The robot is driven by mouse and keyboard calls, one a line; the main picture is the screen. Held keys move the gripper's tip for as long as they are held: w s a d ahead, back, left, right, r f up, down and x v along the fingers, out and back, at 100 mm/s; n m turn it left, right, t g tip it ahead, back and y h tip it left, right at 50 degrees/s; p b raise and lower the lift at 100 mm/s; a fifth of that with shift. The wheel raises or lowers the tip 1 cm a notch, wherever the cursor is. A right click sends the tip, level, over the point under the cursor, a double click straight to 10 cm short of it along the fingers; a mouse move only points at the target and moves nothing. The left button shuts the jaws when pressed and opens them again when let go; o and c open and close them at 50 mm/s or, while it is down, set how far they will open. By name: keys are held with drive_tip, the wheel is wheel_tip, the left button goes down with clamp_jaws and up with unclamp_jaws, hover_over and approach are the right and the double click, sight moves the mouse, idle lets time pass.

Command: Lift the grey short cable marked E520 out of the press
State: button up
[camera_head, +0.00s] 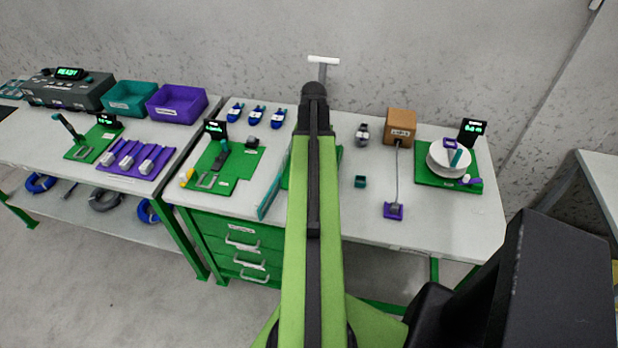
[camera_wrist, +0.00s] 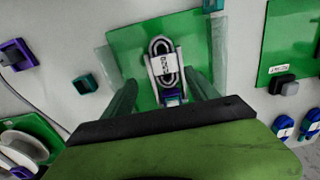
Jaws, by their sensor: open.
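A coiled dark cable with a white label (camera_wrist: 163,64) sits in a pale metal frame (camera_wrist: 150,70) on a green board (camera_wrist: 125,38) in the wrist view. The label's print is too small to read surely. A blue and teal plug (camera_wrist: 172,97) shows at the cable's near end. My gripper (camera_wrist: 164,88) is open, its two dark green fingers standing on either side of the frame, apart from the cable. In the head view my arm covers the cable and most of this board; only its edge shows.
A grey coiled cable (camera_head: 362,133) and a small teal block (camera_head: 360,181) lie right of my arm. A brown box (camera_head: 400,124) with a hanging cord and a white reel (camera_head: 451,160) stand further right. Several blue cables (camera_head: 256,115) lie left, behind a green station (camera_head: 222,172).

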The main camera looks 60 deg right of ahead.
drive_tip(key=f+b, duration=0.5)
drive_tip(key=shift+w+f, duration=0.15)
drive_tip(key=shift+w, duration=0.2)
drive_tip(key=shift+r, duration=0.2)
drive_tip(key=shift+c, duration=0.2)
clamp_jaws()
